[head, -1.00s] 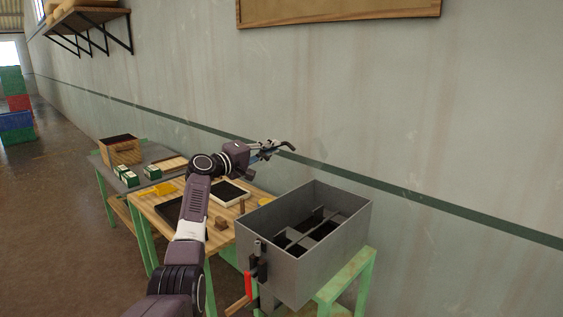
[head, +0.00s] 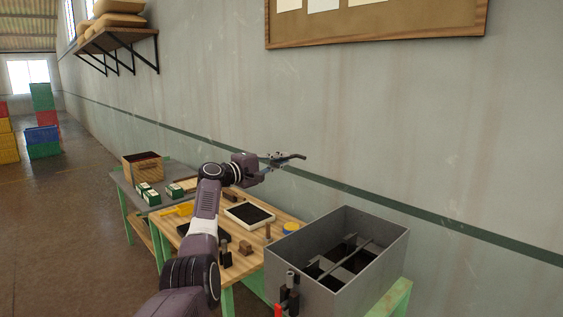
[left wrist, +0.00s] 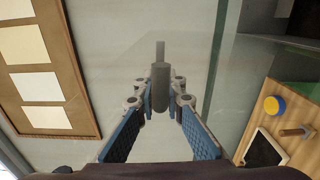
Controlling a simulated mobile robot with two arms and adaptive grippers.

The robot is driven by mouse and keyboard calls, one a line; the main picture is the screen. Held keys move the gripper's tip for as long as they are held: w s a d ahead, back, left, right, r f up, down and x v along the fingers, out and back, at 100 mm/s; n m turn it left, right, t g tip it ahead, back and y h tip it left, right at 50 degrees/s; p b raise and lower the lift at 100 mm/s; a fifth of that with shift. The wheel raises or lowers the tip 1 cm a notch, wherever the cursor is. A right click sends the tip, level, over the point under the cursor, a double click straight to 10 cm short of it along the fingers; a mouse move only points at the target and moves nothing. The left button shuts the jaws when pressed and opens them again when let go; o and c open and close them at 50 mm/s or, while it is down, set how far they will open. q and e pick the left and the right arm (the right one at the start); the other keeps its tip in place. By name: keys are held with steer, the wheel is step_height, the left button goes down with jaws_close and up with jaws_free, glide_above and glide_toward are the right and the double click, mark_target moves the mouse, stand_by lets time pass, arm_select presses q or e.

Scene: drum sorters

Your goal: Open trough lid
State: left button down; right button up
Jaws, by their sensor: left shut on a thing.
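My left gripper (head: 284,158) is raised above the far end of the wooden table, in front of the wall. In the left wrist view its blue-padded fingers (left wrist: 161,108) are shut around a grey cylindrical handle (left wrist: 160,76), with a narrower grey piece beyond it. A grey metal box (head: 385,275), which looks like the trough, stands at the right with its top open and its dark divided inside showing. No lid can be clearly made out on it or at the handle. My right gripper is not in view.
The wooden table (head: 290,217) bears a black-and-white tray (head: 249,215), a yellow scoop (head: 184,209), a blue-and-yellow round item (head: 291,227) and small brown blocks. A wooden crate (head: 142,168) and green-white boxes stand beyond. The wall is close behind; floor is free at left.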

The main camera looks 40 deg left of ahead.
arm_select(q)
steer(key=shift+a, duration=0.1)
steer(key=c, duration=2)
jaws_free()
steer(key=shift+s, duration=0.15)
steer(key=s, duration=0.8)
steer(key=s+a, duration=0.1)
steer(key=s, duration=0.2)
steer(key=shift+s, duration=0.4)
